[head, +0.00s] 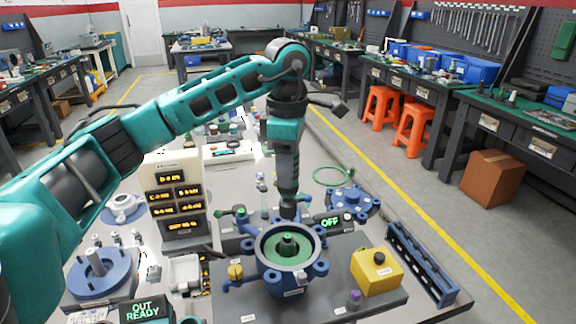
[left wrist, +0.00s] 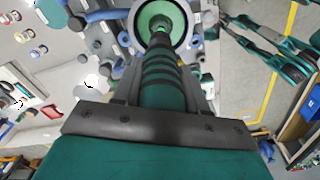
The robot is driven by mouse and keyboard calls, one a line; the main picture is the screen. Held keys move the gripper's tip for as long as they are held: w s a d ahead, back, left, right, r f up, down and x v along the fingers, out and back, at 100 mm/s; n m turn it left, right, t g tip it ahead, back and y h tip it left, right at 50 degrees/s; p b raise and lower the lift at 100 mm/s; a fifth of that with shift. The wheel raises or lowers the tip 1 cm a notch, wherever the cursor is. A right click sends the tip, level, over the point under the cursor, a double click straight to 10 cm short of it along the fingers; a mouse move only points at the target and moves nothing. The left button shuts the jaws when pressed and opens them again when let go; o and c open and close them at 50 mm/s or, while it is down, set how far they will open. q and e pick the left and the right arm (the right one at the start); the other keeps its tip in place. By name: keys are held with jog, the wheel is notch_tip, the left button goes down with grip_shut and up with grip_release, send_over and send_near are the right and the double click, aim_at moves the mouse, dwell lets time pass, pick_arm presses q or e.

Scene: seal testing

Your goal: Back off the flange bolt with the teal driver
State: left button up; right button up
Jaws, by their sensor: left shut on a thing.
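My left gripper (head: 287,150) points straight down and is shut on the teal driver, a teal handle with dark bands that fills the middle of the left wrist view (left wrist: 165,75). In the head view the driver's dark lower end (head: 288,206) hangs upright at the far rim of a round blue flanged housing (head: 266,276). The housing has a green inner face and a dark stub (head: 288,243) in its centre. In the left wrist view the driver's tip overlaps the green face (left wrist: 150,14). I cannot tell whether the tip touches anything. My right gripper is not seen.
A yellow box with a black button (head: 378,270) stands right of the housing, near a blue slotted rail (head: 420,262). A display reads OFF (head: 331,222). A label board (head: 174,205) and a blue flange with a post (head: 97,275) stand left. A blue bolted disc (head: 350,200) sits behind right.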

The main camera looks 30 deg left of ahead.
aim_at(286, 200)
pick_arm(q)
jog(key=shift+f+b, duration=2)
jog(key=shift+f, duration=0.4)
jog(key=shift+f+b, duration=0.7)
jog(key=shift+f, duration=0.4)
jog(key=shift+s+f, duration=0.2)
dwell(0.6)
jog(key=shift+r+p, duration=0.35)
jog(key=shift+p, duration=0.45)
dwell(2.9)
